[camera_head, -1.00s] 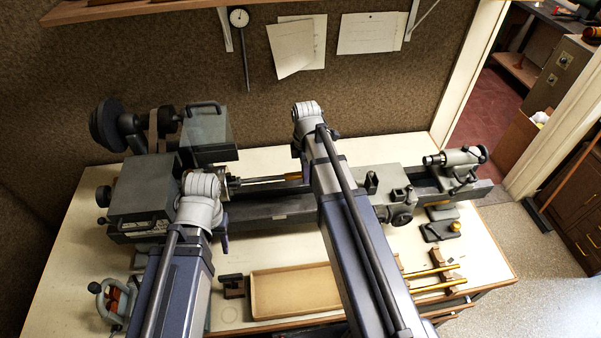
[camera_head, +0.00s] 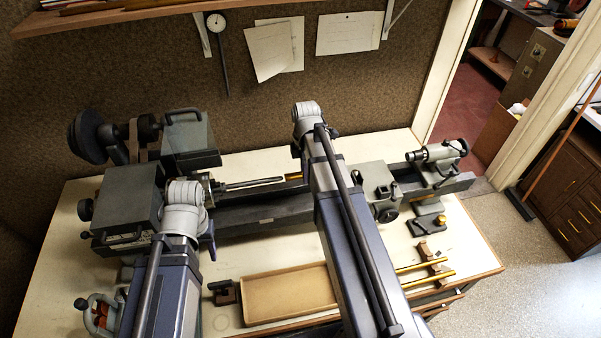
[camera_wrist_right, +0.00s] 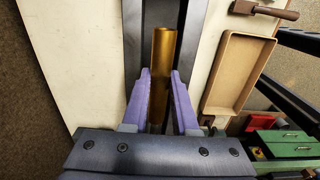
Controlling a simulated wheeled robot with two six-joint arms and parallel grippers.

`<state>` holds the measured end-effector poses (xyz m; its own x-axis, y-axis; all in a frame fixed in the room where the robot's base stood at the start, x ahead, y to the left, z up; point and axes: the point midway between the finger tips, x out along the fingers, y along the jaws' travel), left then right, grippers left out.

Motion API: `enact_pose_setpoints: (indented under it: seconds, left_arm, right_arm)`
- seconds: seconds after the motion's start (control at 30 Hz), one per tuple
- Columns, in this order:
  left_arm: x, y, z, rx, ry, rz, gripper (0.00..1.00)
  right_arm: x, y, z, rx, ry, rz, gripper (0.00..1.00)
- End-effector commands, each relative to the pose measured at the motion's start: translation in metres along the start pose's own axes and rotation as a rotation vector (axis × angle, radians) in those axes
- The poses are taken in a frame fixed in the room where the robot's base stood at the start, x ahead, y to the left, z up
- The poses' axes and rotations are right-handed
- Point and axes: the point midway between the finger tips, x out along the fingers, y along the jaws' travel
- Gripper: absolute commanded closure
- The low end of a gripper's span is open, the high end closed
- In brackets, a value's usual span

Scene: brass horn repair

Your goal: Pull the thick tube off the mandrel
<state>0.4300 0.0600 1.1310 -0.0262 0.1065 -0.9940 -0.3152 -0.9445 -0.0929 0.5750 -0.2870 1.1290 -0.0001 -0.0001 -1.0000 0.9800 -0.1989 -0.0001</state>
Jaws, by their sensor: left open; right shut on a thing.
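The thick tube (camera_wrist_right: 163,62) is brass-coloured and runs lengthwise between the purple fingers of my right gripper (camera_wrist_right: 160,74), which is shut on it. In the head view only a short brass piece of the tube (camera_head: 293,177) shows beside my right arm, which hides the gripper. The grey mandrel (camera_head: 250,184) reaches right from the lathe headstock, and its bare length ends close to the tube. I cannot tell whether its tip is still inside the tube. My left gripper (camera_head: 212,248) is open in front of the headstock, mostly hidden by its own wrist.
The lathe bed (camera_head: 262,212) runs under the mandrel. The carriage (camera_head: 372,186) and tailstock (camera_head: 437,160) stand to the right. A shallow tray (camera_head: 262,317) lies at the front, with thin brass tubes (camera_head: 432,278) on rests beside it. The bench behind the bed is clear.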

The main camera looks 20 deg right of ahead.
Motion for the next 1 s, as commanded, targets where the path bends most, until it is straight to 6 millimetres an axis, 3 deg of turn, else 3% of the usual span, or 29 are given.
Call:
enact_pose_setpoints:
  seconds: [0.6, 1.0]
  left_arm:
    - [0.0, 0.0, 0.0, 0.0, 0.0, 0.0, 0.5]
    - [0.0, 0.0, 0.0, 0.0, 0.0, 0.0, 0.5]
  right_arm:
    - [0.0, 0.0, 0.029, 0.0, 0.0, 0.0, 1.0]
    - [0.0, 0.0, 0.033, 0.0, 0.0, 0.0, 1.0]
